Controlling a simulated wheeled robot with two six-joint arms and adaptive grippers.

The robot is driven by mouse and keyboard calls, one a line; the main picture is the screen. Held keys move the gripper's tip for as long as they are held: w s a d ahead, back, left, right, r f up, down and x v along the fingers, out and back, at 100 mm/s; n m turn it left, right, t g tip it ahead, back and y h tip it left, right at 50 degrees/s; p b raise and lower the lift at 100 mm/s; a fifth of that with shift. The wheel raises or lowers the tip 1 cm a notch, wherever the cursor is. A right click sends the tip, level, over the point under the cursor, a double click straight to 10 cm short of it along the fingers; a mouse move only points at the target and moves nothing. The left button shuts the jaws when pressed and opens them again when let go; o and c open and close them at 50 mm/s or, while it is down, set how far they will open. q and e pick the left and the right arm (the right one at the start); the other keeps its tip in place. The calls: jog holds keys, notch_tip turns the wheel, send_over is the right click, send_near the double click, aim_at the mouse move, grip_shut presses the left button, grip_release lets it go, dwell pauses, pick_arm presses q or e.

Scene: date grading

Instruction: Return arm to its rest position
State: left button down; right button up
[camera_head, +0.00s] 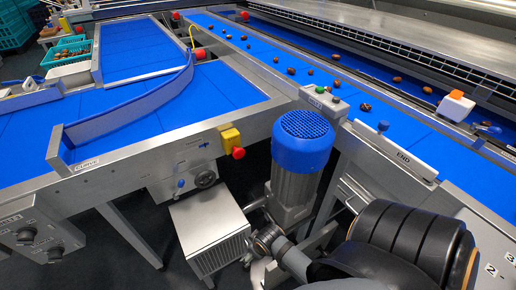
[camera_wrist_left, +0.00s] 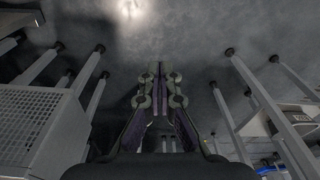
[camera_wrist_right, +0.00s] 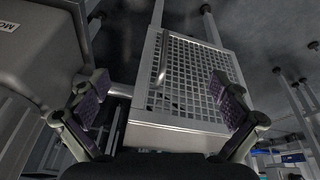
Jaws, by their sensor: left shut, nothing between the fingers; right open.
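My right arm (camera_head: 410,240) shows at the lower right of the head view. It reaches down beside the motor, and I cannot make out its fingertips there. In the left wrist view my left gripper (camera_wrist_left: 160,75) is shut and empty, pointing over the dark floor among metal legs. My left arm does not show in the head view.
A blue-capped motor (camera_head: 302,145) stands by the right arm. A grey box (camera_head: 208,228) sits low under the left conveyor (camera_head: 215,85). Brown dates lie on the right belt (camera_head: 340,98). An orange-topped device (camera_head: 455,104) stands at its far edge. Metal legs (camera_wrist_left: 250,85) flank the left gripper.

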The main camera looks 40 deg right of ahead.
dwell(0.5)
pick_arm(q)
jog(key=s+a+f+p, duration=0.2)
jog(key=s+f+p, duration=0.3)
jog(key=s, duration=0.4)
jog(key=s+a+f+p, duration=0.2)
jog(key=s+f+p, duration=0.4)
jog(key=s+f, duration=0.1)
jog(key=shift+s+f+y, duration=0.25)
jog(key=shift+s+y, duration=0.05)
jog(key=shift+s, duration=0.6)
pick_arm(e)
jog(key=s+d+f+g, duration=0.1)
jog(key=s+f, duration=0.7)
jog(key=s, duration=0.3)
jog(key=s+d+f+g, duration=0.1)
jog(key=s+d+f, duration=0.1)
jog(key=s+f, duration=0.6)
jog(key=s, duration=0.4)
jog(key=shift+s+d+f+m+g, duration=0.2)
jog(key=shift+s+f+m+g, duration=0.1)
jog(key=shift+c, duration=0.3)
